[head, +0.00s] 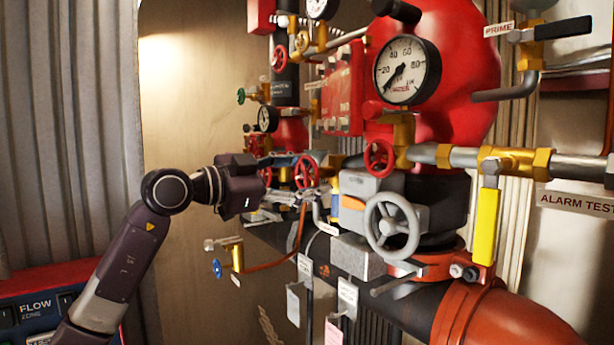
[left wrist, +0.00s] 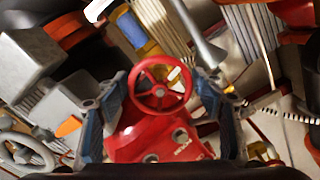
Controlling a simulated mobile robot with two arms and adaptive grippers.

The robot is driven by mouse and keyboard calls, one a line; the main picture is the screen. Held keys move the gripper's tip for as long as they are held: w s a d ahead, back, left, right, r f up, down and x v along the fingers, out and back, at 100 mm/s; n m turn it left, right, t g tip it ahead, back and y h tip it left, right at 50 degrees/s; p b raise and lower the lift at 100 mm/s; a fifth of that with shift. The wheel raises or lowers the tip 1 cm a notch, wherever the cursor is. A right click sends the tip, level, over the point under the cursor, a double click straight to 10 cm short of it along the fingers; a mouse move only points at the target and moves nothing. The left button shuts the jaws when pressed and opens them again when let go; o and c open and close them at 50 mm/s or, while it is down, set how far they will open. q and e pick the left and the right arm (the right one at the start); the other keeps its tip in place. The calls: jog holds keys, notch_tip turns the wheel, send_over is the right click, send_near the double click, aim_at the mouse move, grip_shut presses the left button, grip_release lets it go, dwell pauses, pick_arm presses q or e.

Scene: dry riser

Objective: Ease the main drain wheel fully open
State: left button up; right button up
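A small red handwheel (head: 306,172) with spokes stands on the pipework right in front of my left gripper (head: 290,180); no label that names it as the main drain is readable. In the left wrist view the red wheel (left wrist: 160,87) sits between the two blue-grey fingers of the left gripper (left wrist: 161,98). The fingers are apart, one on each side of the wheel, with gaps visible at both sides of the rim. My right gripper is not in view.
A large grey handwheel (head: 393,227) and grey boxes stand to the right. Another red wheel (head: 379,157) sits under the big gauge (head: 407,70). A blue-knobbed valve (head: 217,268) and hanging tags (head: 347,298) are below. A yellow lever (head: 486,225) hangs at right.

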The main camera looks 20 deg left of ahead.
pick_arm(q)
jog(key=shift+o, duration=0.8)
jog(key=shift+s+a, duration=0.15)
jog(key=v, duration=1.1)
jog(key=shift+s+a, duration=0.2)
jog(key=shift+s, duration=0.05)
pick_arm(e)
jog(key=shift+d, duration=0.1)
